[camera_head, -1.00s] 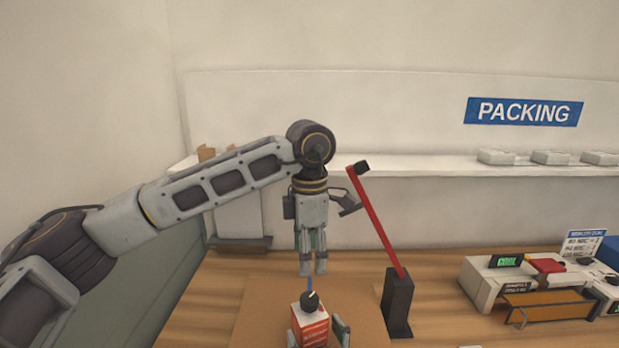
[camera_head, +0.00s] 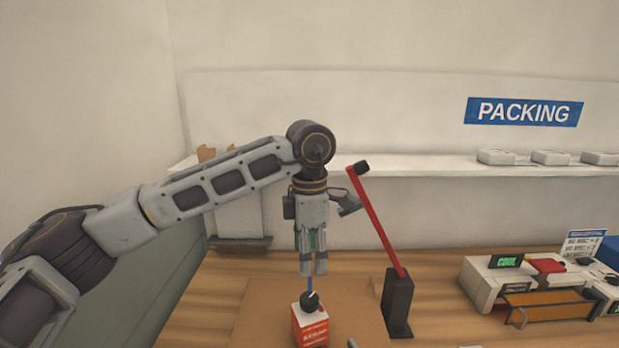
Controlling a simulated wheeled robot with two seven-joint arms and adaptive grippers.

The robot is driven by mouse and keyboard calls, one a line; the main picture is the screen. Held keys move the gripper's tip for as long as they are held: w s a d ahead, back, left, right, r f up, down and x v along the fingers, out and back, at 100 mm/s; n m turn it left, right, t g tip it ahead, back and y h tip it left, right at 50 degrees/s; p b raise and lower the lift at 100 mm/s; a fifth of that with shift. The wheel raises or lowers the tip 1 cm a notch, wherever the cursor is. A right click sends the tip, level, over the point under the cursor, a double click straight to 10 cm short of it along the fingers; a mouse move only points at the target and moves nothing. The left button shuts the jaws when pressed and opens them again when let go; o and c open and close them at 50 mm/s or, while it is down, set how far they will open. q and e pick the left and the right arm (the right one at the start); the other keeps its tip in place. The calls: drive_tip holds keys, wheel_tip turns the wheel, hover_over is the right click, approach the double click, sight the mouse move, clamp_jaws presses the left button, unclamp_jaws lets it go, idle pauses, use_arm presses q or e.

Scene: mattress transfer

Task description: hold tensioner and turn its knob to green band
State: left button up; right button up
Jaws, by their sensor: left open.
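The tensioner looks to be a small red and white box (camera_head: 312,328) with a black round knob (camera_head: 310,301) on top, standing at the bottom middle. The knob carries a pale pointer line, and a thin blue piece rises behind it. No green band can be made out on it. My left gripper (camera_head: 313,272) points down above and just behind the knob, open, with nothing seen between its fingers. A small grey tip at the bottom edge (camera_head: 352,343), right of the box, looks like part of my right gripper; the rest is out of frame.
A brown board (camera_head: 262,318) lies under the box on the wooden table. A black post with a slanted red lever (camera_head: 397,302) stands to the right. A white shelf (camera_head: 430,165) runs behind.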

drive_tip(key=shift+v, duration=1.45)
drive_tip(key=shift+s, duration=0.1)
